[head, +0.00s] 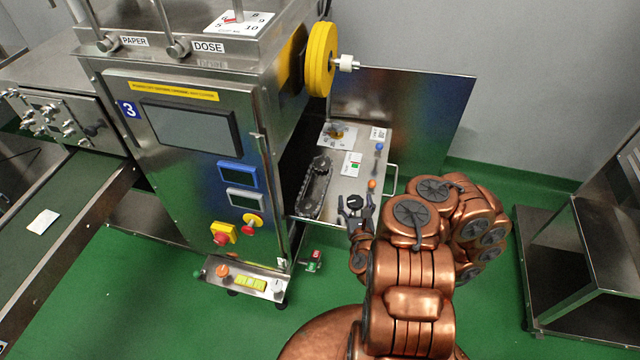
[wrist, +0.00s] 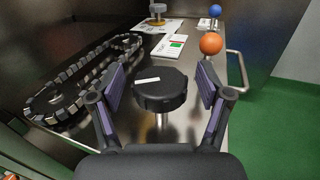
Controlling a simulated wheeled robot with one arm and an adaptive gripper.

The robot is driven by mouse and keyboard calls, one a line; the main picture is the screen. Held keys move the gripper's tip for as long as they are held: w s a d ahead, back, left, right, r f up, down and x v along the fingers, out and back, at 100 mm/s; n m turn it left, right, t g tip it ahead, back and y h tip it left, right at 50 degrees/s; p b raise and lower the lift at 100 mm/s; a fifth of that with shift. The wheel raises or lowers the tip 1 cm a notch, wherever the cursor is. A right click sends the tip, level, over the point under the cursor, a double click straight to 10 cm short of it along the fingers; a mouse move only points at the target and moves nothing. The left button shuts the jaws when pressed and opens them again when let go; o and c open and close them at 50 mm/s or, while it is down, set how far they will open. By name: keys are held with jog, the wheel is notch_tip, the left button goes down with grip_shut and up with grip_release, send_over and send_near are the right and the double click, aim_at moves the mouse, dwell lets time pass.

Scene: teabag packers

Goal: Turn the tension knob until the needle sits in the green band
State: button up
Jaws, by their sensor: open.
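The tension knob is a black, many-sided knob (wrist: 160,92) with a white mark on top, standing on a short metal shaft. In the head view the knob (head: 355,201) shows at the near end of the metal shelf. My gripper (wrist: 160,85) is open, with one finger on each side of the knob; a gap shows on both sides. In the head view my gripper (head: 356,212) is at the shelf's near edge. A white gauge card (wrist: 171,44) with a green and a red patch lies beyond the knob; its needle is too small to read.
A chain loop (wrist: 85,75) lies left of the knob. An orange ball knob (wrist: 211,43) and a blue ball knob (wrist: 215,11) stand beyond it on the right. A metal handle (head: 391,180) runs along the shelf's right side. The machine cabinet (head: 190,150) stands left.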

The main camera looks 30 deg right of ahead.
jog(key=n+t+y, duration=0.1)
jog(key=y, duration=0.1)
jog(key=shift+d+n+y, duration=0.15)
jog(key=shift+n+y, duration=0.25)
jog(key=n+y+b, duration=0.1)
jog(key=n+y, duration=0.1)
jog(key=y, duration=0.1)
jog(key=n+y+b, duration=0.1)
jog(key=y, duration=0.1)
jog(key=shift+f+n+y, duration=0.1)
jog(key=shift+n+y, duration=1.5)
jog(key=shift+y, duration=0.7)
jog(key=shift+g+y, duration=0.3)
jog(key=shift+n+g+y+p, duration=0.65)
jog(key=shift+n+g+y, duration=0.35)
jog(key=shift+n+y, duration=0.75)
